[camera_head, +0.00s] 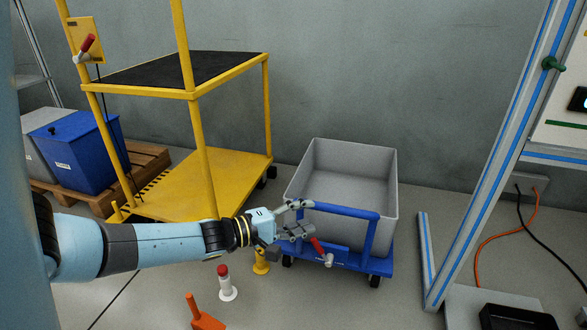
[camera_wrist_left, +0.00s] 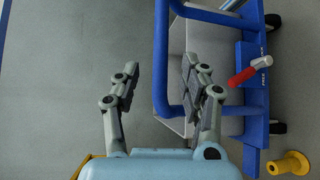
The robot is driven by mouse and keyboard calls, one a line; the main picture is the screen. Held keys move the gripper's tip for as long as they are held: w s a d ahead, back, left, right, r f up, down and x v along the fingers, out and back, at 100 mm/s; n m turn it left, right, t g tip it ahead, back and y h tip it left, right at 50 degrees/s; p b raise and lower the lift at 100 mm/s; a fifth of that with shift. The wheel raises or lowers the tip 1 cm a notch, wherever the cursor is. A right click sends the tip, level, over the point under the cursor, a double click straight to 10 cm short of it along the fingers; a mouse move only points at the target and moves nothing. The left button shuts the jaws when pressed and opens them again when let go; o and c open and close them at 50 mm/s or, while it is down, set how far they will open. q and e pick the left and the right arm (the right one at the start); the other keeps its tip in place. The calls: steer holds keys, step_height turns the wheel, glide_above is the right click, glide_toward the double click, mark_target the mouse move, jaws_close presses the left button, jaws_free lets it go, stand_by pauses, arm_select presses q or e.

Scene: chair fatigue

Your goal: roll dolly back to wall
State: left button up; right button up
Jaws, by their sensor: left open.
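The dolly is a low blue cart (camera_head: 377,264) carrying a grey bin (camera_head: 345,155) near the grey wall. Its blue handle bar (camera_head: 345,211) runs along the front of the bin. A lever with a red grip (camera_head: 317,244) sits on its front edge and also shows in the left wrist view (camera_wrist_left: 242,77). My left gripper (camera_head: 309,219) is open at the left end of the handle bar. In the left wrist view the bar (camera_wrist_left: 160,50) appears between the open fingers (camera_wrist_left: 160,75); contact cannot be told. My right gripper is out of view.
A yellow platform cart (camera_head: 180,180) stands left of the dolly. Blue-striped framing (camera_head: 490,170) and cables (camera_head: 483,243) are at right. A yellow post (camera_head: 261,262), a white post with red top (camera_head: 226,285) and an orange object (camera_head: 203,317) stand in front.

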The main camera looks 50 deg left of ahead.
arm_select(q)
steer(key=shift+v, duration=1.35)
